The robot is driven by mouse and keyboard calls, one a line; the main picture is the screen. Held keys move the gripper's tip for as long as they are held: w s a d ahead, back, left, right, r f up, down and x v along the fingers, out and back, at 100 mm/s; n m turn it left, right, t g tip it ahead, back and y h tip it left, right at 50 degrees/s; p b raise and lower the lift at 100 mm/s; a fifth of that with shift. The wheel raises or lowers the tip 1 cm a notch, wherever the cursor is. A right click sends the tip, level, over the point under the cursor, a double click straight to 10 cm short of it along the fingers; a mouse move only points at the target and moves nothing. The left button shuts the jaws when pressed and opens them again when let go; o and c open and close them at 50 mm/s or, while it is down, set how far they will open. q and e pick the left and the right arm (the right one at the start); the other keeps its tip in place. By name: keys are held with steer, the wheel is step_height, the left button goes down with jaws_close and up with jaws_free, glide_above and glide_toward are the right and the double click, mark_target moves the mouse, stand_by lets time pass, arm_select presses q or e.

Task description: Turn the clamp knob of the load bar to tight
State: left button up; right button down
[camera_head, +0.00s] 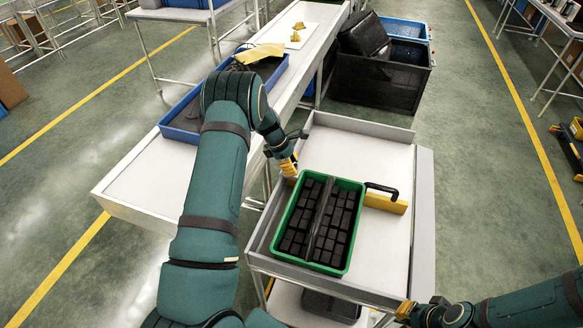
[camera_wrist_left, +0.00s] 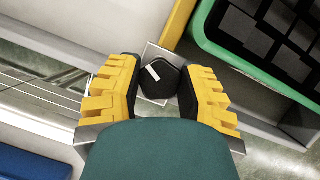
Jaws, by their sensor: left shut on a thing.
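The black clamp knob (camera_wrist_left: 161,82) shows in the left wrist view, with a white mark on its top near the upper-left side. It sits on a grey metal plate at the end of the yellow load bar (camera_wrist_left: 178,22). My left gripper (camera_wrist_left: 158,88) has its yellow fingers on both sides of the knob and is shut on it. In the head view my left gripper (camera_head: 288,164) is at the cart's left edge and hides the knob. The load bar (camera_head: 384,203) shows right of the green crate. My right gripper (camera_head: 405,309) is low at the right; its fingers are unclear.
The green crate (camera_head: 357,226), holding several black blocks, stands on the cart (camera_head: 394,262) close to the load bar. A black handle (camera_head: 382,188) rises by the bar's right part. A long white table (camera_head: 128,190) with a blue tray (camera_head: 183,134) stands at the left.

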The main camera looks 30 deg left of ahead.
arm_select(q)
steer(key=m+g+b, duration=0.1)
steer(key=m, duration=0.1)
steer(key=m+g+b, duration=0.1)
steer(key=m, duration=0.2)
steer(key=shift+f+m+h, duration=0.2)
steer(key=shift+m+h, duration=0.1)
steer(key=m+g+b, duration=0.1)
steer(key=m+b, duration=0.1)
steer(key=m, duration=0.1)
steer(key=shift+m+g, duration=0.3)
steer(key=shift+m, duration=0.5)
steer(key=o, duration=1.2)
steer(key=shift+r, duration=0.1)
steer(key=shift+r, duration=0.1)
steer(key=v, duration=1.1)
steer(key=shift+w+r, duration=0.25)
steer(key=shift+r, duration=0.2)
